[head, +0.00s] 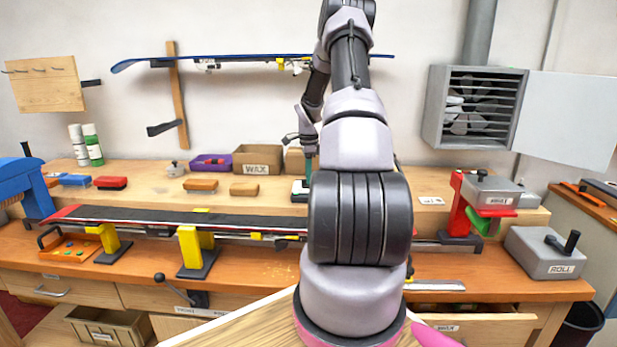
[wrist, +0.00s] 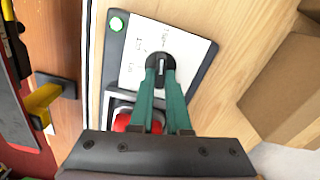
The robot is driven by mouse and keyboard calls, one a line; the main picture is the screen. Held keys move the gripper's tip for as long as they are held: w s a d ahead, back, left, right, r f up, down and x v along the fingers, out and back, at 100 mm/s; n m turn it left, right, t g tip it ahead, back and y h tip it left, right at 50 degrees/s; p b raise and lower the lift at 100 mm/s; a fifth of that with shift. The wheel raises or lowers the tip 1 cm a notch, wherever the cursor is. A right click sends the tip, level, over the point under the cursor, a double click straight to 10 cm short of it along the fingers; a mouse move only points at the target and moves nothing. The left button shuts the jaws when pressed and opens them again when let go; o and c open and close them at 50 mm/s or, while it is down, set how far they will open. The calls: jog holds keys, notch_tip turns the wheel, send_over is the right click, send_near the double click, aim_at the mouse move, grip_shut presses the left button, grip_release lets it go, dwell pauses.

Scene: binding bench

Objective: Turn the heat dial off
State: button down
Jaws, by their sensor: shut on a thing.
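The heat dial (wrist: 160,58) is a round black knob with a pale pointer mark, on the white face of a small dark-edged unit (wrist: 190,48). The pointer runs roughly up and down in the wrist view. My gripper (wrist: 161,76) has green fingers, shut on the dial from both sides. A red part (wrist: 123,121) is partly hidden beside the left finger. In the head view, my arm covers much of the unit (head: 298,190).
A WAX box (head: 258,158) and tan blocks stand left of the unit on the raised shelf. A ski (head: 180,217) lies across yellow vises in front. A red press (head: 457,200) and a ROLL box (head: 553,255) stand at right.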

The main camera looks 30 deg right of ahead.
jog(key=n, duration=0.4)
jog(key=shift+w+n, duration=0.15)
jog(key=shift+n, duration=0.15)
jog(key=n, duration=0.3)
jog(key=shift+n, duration=0.3)
jog(key=n, duration=0.3)
jog(key=shift+w+n, duration=0.1)
jog(key=shift+n, duration=0.2)
jog(key=n, duration=0.4)
jog(key=shift+w, duration=0.1)
jog(key=n, duration=0.4)
jog(key=shift+a, duration=0.1)
jog(key=n, duration=0.3)
jog(key=shift+n, duration=0.4)
jog(key=n, duration=0.4)
jog(key=shift+a, duration=0.15)
jog(key=shift+n, duration=2.1)
